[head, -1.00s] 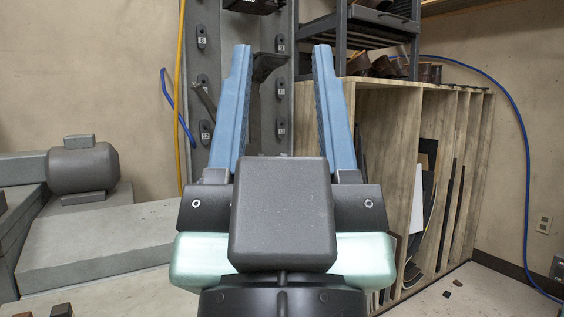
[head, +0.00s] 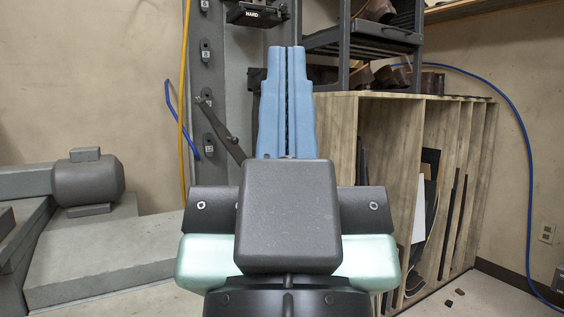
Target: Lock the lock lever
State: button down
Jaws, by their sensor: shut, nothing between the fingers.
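My gripper (head: 287,58) fills the middle of the head view. Its two blue fingers point up and away, pressed together with nothing between them. A dark slanted lever (head: 224,135) with a small knob at its upper end sits just left of the fingers, against a grey upright machine column (head: 237,50). It may be the lock lever, but I cannot tell for sure. Its lower end is hidden behind my gripper. The fingers hide the part of the column directly behind them.
A wooden rack (head: 385,130) with upright slots holding flat sheets stands at right, below a dark metal shelf (head: 370,40). A grey motor (head: 88,180) sits on a grey base at left. A yellow hose (head: 183,100) and a blue cable (head: 528,150) hang nearby.

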notch_tip(320, 180, up, 40)
jog(key=p, duration=3.7)
jog(key=shift+f, duration=0.25)
